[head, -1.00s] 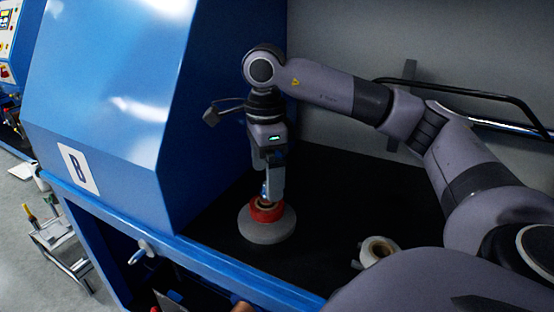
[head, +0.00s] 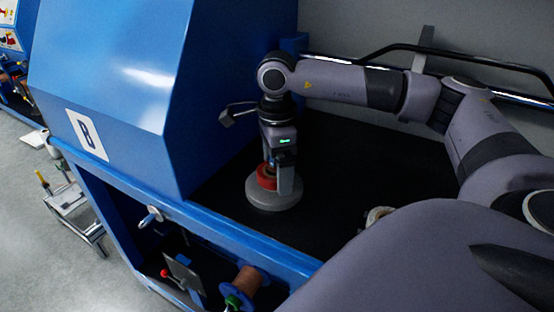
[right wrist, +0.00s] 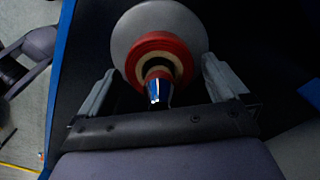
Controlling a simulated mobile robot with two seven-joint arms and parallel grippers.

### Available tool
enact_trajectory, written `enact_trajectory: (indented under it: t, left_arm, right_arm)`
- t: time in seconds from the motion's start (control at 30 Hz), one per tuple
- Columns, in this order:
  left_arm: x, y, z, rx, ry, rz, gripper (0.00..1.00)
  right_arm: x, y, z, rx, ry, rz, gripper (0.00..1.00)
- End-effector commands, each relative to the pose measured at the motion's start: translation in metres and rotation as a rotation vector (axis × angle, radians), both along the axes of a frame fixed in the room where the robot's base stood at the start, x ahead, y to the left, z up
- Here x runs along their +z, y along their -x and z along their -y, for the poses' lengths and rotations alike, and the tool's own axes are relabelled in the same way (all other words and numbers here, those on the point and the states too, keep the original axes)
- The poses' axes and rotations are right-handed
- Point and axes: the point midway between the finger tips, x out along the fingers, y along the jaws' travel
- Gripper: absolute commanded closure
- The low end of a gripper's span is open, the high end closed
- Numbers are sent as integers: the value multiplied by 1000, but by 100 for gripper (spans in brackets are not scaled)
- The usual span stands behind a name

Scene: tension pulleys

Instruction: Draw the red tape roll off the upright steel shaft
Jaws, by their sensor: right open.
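The red tape roll (head: 265,177) lies flat on a round grey base (head: 273,198) on the black bench. In the right wrist view the roll (right wrist: 178,55) is around the shiny steel shaft (right wrist: 157,88), whose end points at the camera. My right gripper (head: 277,181) points down over it and is open. In the right wrist view its two fingers stand left and right of the roll, with dark gaps showing between them and the red rim. In the head view a finger hides part of the roll. My left gripper is not in view.
A blue machine housing (head: 120,85) rises close on the left of the gripper. A pale roll (head: 377,216) lies to the right, mostly hidden by my arm. A black handrail (head: 470,67) runs along the back.

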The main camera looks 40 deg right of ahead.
Motion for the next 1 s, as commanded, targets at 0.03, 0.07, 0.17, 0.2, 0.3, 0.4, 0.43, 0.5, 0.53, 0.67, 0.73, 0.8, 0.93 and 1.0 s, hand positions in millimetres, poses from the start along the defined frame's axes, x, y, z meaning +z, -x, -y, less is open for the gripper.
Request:
enact_trajectory:
  t: [0.03, 0.07, 0.17, 0.2, 0.3, 0.4, 0.43, 0.5, 0.53, 0.67, 0.73, 0.8, 0.93, 1.0]
  left_arm:
    - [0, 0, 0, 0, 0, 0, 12]
    - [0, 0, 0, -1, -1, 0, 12]
    - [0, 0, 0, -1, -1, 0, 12]
    - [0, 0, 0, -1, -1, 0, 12]
    - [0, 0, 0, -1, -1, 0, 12]
    - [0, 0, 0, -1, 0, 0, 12]
    - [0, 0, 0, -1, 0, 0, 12]
    - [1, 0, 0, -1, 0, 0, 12]
    - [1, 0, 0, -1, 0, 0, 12]
    - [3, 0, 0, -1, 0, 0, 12]
    - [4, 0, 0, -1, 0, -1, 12]
    - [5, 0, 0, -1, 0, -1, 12]
    - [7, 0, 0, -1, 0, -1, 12]
    - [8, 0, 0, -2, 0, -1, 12]
  right_arm:
    - [0, 0, 0, 0, 0, 0, 0]
    - [0, 0, 0, 0, 0, 0, 0]
    - [0, 0, 0, 0, 1, 0, 29]
    - [0, 0, 0, 0, 1, 0, 42]
    - [0, 0, 0, 0, 0, -1, 58]
    - [1, 0, 0, -1, 0, 0, 58]
    - [1, 0, 0, -1, 0, 0, 58]
    - [2, 0, 0, 0, 0, 0, 59]
    - [2, 0, 0, 0, 0, 0, 59]
    - [5, 0, 0, 0, 1, 0, 59]
    - [6, 0, 0, 0, 1, 0, 59]
    - [8, 0, 0, 0, 1, 0, 59]
    - [10, 0, 0, 0, 1, 0, 59]
    - [12, 0, 0, 0, 0, 0, 59]
